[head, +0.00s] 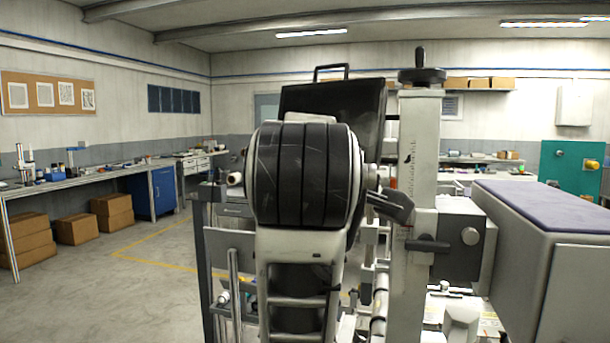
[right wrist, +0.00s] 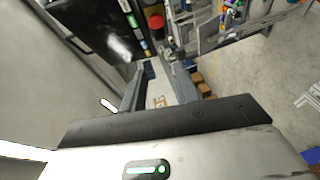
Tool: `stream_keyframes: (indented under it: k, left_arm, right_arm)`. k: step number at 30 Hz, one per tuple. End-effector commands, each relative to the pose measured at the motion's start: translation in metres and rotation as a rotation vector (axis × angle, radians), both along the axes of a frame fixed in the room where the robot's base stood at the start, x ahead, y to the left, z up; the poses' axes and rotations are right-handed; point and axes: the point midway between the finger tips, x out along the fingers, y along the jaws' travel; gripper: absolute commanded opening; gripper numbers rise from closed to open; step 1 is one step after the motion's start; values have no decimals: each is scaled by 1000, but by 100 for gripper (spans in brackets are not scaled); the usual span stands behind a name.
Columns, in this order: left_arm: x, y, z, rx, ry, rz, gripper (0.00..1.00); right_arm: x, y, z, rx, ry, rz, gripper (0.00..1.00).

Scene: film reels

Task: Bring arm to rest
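In the right wrist view, my right gripper (right wrist: 162,76) extends away from its pale housing with a green light. Its two dark fingers stand apart. A pale surface with brown marks shows between them, with no clear sign of anything gripped. In the head view, neither gripper can be made out. A large pale-and-black part close to the camera blocks the middle of that view, and I cannot tell what lies behind it. My left gripper is in neither view.
A machine with a white column (head: 416,150), a black panel (head: 335,98) and a purple-topped box (head: 555,205) stands ahead and to the right. A workbench (head: 100,172), cardboard boxes (head: 78,229) and a blue cabinet (head: 153,193) line the left. The floor (head: 150,300) at left is clear.

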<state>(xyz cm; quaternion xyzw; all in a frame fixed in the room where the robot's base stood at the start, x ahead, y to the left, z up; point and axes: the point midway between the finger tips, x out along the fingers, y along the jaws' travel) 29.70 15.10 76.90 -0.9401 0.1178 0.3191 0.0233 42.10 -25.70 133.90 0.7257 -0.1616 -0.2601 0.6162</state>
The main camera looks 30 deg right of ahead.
Motion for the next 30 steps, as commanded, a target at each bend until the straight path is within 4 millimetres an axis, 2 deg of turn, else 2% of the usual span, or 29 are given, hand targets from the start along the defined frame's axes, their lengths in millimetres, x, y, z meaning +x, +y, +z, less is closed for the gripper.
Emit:
stream_keyframes:
  k: [16, 20, 23, 26, 27, 29, 30]
  left_arm:
    - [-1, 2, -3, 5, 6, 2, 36]
    - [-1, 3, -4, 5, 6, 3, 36]
    - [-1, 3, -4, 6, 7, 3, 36]
    - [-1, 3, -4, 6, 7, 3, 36]
    - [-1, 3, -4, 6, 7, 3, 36]
    - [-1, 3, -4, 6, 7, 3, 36]
    - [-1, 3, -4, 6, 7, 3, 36]
  right_arm:
    - [1, 0, -1, 0, 2, -1, 31]
    - [18, 1, -21, -3, 12, 10, 31]
    - [48, 5, -62, 10, 19, 45, 31]
    - [78, 16, -125, 63, 23, 114, 31]
    - [87, 21, -154, 100, 27, 147, 31]
    - [96, 31, -199, 168, 32, 195, 31]
    - [97, 37, -229, 221, 38, 224, 31]
